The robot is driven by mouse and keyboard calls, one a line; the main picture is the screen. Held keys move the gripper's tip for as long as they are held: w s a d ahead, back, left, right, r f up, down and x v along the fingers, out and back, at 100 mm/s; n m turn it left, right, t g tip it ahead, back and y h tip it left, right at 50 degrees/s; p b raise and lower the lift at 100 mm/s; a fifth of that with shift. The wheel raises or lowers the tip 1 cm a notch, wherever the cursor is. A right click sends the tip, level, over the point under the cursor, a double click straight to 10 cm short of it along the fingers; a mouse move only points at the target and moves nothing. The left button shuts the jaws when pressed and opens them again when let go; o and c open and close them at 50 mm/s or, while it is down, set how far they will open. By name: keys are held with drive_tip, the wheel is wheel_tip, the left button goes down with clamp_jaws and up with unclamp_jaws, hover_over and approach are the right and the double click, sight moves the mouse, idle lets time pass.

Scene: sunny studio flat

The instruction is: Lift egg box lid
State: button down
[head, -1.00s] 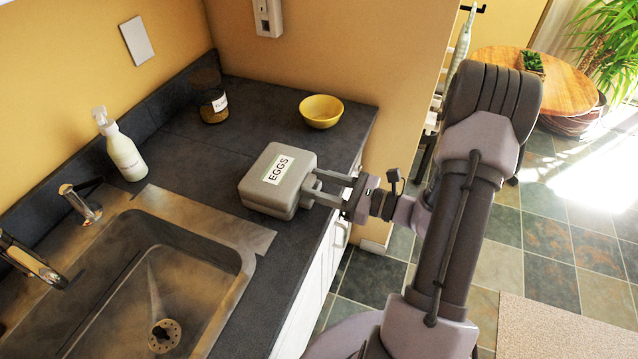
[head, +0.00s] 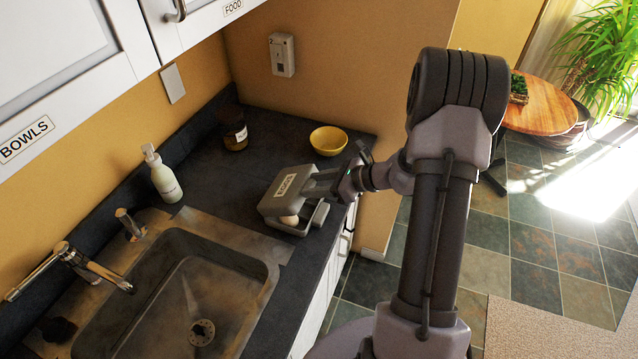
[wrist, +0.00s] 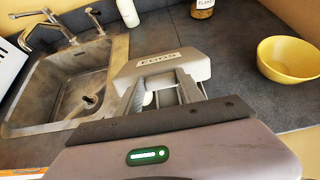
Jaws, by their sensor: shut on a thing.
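The grey egg box stands on the dark worktop near its front edge, right of the sink. Its lid (head: 284,187), with a label, is raised and tilted above the base (head: 312,219). A pale egg (head: 289,220) shows in the gap. My gripper (head: 318,184) is shut on the lid's right side. In the wrist view, the lid (wrist: 160,66) is beyond the gripper fingers (wrist: 162,88), and a pale egg (wrist: 148,99) shows beneath it between the fingers. The rest of the box's inside is hidden.
A sink (head: 190,290) with a tap (head: 95,265) lies left of the box. A soap bottle (head: 163,175), a dark jar (head: 235,130) and a yellow bowl (head: 328,140) stand farther back. White cupboards (head: 70,75) hang above the worktop's left part.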

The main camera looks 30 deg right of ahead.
drive_tip(key=w+a+r+g+h+p, duration=0.1)
drive_tip(key=r+p, duration=0.1)
drive_tip(key=p, duration=0.1)
drive_tip(key=w+a+r+g+h+p, duration=0.1)
drive_tip(key=w+r+p, duration=0.1)
drive_tip(key=p, duration=0.2)
drive_tip(key=w+a+r+g+p, duration=0.1)
drive_tip(key=p, duration=0.3)
drive_tip(key=shift+w+a+r+g+h, duration=0.2)
drive_tip(key=shift+r+g+h, duration=0.1)
drive_tip(key=shift+r+h, duration=0.1)
drive_tip(key=w+a+g+h+p, duration=0.1)
drive_tip(key=w+a+p, duration=0.2)
drive_tip(key=w+p, duration=0.2)
drive_tip(key=shift+a+p, duration=0.4)
drive_tip(key=shift+p, duration=0.25)
drive_tip(key=shift+r, duration=0.1)
drive_tip(key=c, duration=0.7)
unclamp_jaws()
drive_tip(key=shift+d+r, duration=0.1)
wheel_tip(320, 180, up, 15)
hover_over(297, 183)
drive_tip(key=s+d, duration=0.1)
drive_tip(key=shift+s+r+p, duration=0.15)
drive_tip(key=shift+s+p, duration=0.05)
drive_tip(key=shift+p, duration=0.1)
